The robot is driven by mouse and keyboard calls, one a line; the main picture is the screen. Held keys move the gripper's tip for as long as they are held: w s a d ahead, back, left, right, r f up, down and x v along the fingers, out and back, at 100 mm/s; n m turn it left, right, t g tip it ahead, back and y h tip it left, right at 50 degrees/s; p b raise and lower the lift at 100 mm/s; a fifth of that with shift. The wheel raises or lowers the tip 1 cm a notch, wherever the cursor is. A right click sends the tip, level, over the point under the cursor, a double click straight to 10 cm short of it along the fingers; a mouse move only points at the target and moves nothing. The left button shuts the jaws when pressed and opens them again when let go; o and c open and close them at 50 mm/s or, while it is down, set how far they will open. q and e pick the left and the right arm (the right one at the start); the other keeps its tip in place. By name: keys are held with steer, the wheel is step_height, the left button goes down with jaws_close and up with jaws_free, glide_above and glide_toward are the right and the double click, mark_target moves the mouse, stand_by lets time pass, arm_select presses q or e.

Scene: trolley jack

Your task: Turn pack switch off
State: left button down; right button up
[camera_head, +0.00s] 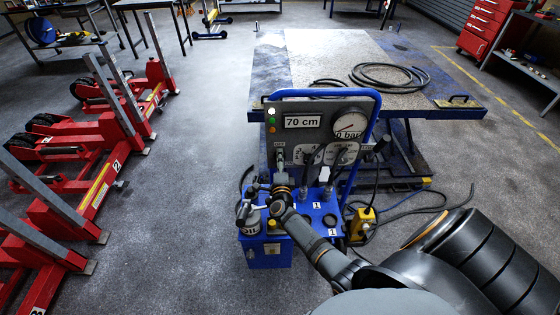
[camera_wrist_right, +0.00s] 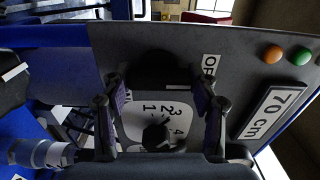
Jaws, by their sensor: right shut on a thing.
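The grey control panel (camera_head: 318,110) stands upright on the blue pump unit, with a "70 cm" display and a 0 bar gauge. The pack switch, a dark knob (camera_wrist_right: 160,69), sits beside the OFF label (camera_wrist_right: 210,68) in the right wrist view; its exact setting is not clear. My left gripper is not in view.
A numbered dial (camera_wrist_right: 172,110) is close to the fingers. An oil container (camera_head: 250,222) stands on the blue unit (camera_head: 268,252). Behind is a lift table (camera_head: 270,70) with a coiled hose.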

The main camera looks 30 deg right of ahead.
stand_by(0.3)
steer(key=o, duration=1.2)
steer(key=shift+c, duration=0.2)
steer(key=v, duration=1.2)
steer(key=shift+s+f, duration=0.1)
steer(key=shift+s, duration=0.05)
